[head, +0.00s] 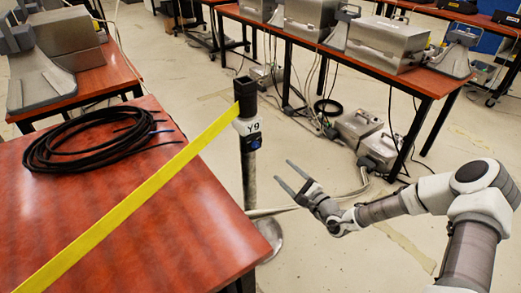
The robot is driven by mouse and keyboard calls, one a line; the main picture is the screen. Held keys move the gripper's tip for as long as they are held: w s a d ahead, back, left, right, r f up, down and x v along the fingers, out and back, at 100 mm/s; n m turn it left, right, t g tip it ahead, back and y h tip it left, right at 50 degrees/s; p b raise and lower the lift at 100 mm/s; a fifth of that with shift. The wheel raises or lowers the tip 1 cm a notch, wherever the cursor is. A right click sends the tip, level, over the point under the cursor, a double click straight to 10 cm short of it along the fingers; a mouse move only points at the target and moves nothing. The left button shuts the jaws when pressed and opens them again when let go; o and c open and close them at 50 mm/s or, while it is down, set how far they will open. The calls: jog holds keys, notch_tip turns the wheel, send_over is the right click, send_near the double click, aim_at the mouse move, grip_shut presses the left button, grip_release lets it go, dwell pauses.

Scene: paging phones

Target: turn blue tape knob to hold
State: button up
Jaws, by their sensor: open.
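A dark post (248,182) stands at the right end of the near red table. A yellow tape (135,200) runs from its head down to the lower left, across the table. The post's head has a white collar marked "Y9" (247,127). Just below it is a small blue knob (254,142); its setting is too small to read. My gripper (284,170) is to the right of the post and a little lower than the knob in the picture. Its two fingers are apart, with nothing between them, and point left toward the post. It appears clear of the knob.
A black cable coil (95,143) lies on the near red table (190,240). A long red table (400,72) with metal cases stands behind. Metal boxes (360,127) and loose cables lie on the floor behind my gripper. Floor right of the post is mostly open.

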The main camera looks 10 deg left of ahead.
aim_at(257, 147)
jog(key=b+x, duration=0.4)
jog(key=x, duration=1.1)
jog(key=shift+w+a, duration=0.1)
jog(key=shift+a, duration=0.05)
grip_shut()
